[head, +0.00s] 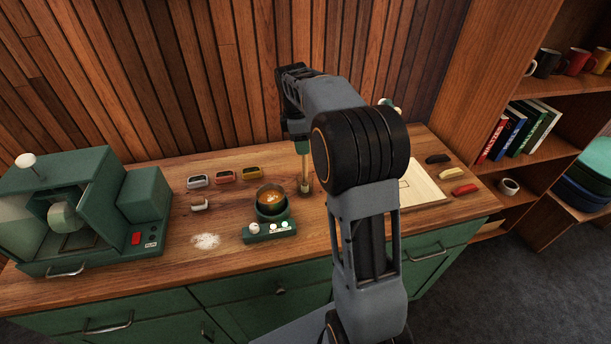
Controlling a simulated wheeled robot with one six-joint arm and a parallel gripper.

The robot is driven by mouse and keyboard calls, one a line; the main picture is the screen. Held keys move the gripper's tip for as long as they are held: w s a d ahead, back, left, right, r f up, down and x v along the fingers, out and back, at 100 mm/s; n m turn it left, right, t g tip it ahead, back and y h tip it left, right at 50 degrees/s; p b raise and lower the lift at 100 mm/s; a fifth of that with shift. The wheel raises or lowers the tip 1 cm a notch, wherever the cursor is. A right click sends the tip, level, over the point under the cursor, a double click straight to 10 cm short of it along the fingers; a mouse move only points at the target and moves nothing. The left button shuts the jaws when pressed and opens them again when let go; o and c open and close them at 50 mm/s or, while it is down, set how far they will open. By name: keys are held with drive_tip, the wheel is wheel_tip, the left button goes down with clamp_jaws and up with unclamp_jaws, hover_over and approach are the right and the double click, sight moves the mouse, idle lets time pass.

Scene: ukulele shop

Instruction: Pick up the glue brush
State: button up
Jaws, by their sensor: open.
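The glue brush (305,169) appears as a thin, upright, tan handle on the wooden counter, just right of the glue pot.
A green glue pot (271,205) with amber contents stands on a green warmer base (269,232). A large green machine (90,215) fills the left of the counter (335,245). White powder (206,241) lies in front. Several small coloured blocks (225,176) sit behind. A pale board (425,190) lies right.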

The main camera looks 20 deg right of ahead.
sight(305, 173)
drive_tip(key=shift+s+d+f+p, duration=0.1)
drive_tip(key=shift+d+f+p, duration=0.1)
drive_tip(key=shift+f, duration=0.9)
drive_tip(key=shift+s+d+f+p, duration=0.1)
drive_tip(key=shift+f+p, duration=0.05)
drive_tip(key=shift+f, duration=0.9)
drive_tip(key=shift+d+f+p, duration=0.15)
drive_tip(key=shift+f+p, duration=0.05)
drive_tip(key=shift+f, duration=0.9)
drive_tip(key=shift+c, duration=0.3)
clamp_jaws()
